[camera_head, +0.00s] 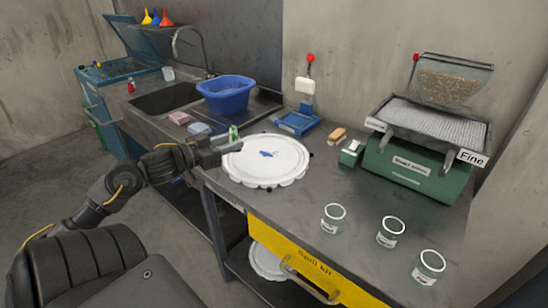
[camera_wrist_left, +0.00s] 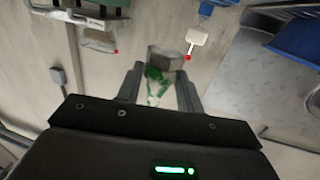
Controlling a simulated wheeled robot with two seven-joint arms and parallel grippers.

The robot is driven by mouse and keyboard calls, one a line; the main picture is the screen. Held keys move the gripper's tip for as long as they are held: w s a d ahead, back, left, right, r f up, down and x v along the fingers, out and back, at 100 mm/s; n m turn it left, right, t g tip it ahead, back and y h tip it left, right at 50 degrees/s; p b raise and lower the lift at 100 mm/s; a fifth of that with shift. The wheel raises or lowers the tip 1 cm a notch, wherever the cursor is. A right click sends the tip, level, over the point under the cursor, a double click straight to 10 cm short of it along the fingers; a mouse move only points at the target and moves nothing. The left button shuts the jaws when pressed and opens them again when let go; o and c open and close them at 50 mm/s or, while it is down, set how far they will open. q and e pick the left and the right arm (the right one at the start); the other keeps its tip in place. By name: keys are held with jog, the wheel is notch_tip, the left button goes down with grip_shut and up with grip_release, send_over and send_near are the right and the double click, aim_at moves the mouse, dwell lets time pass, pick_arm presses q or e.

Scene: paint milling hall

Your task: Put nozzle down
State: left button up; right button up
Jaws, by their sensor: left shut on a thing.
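My left gripper (camera_head: 232,146) is shut on the nozzle and holds it at the left edge of the white round disc. In the left wrist view the nozzle (camera_wrist_left: 158,88) shows between the two fingers, with a grey top part and a green and whitish part below it. In the head view a small green piece of the nozzle (camera_head: 233,133) stands up at the fingertips. The fingers hide part of it. I cannot tell whether the nozzle touches anything below. My right gripper is not in view.
A blue basin (camera_head: 226,95) stands behind by the sink. A green machine (camera_head: 415,170) marked "Fine" stands right. Three small jars (camera_head: 391,232) stand at front right. The counter's middle is clear.

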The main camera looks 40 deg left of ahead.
pick_arm(q)
jog(key=shift+d+f, duration=0.15)
jog(key=shift+d, duration=0.25)
jog(key=w+d+f, duration=0.4)
jog(key=d, duration=0.3)
send_over(277, 195)
jog(key=f, duration=0.3)
jog(key=a+f, duration=0.1)
jog(key=shift+s+f, duration=0.2)
jog(key=shift+s, duration=0.05)
jog(key=shift+w+d+f, duration=0.15)
jog(key=shift+d+f, duration=0.1)
jog(key=shift+f, duration=0.1)
jog(key=shift+d+f, duration=0.15)
jog(key=shift+f, duration=0.75)
jog(key=shift+d+f, duration=0.1)
jog(key=shift+f, duration=0.8)
jog(key=shift+w+f, duration=0.1)
jog(key=o, duration=1)
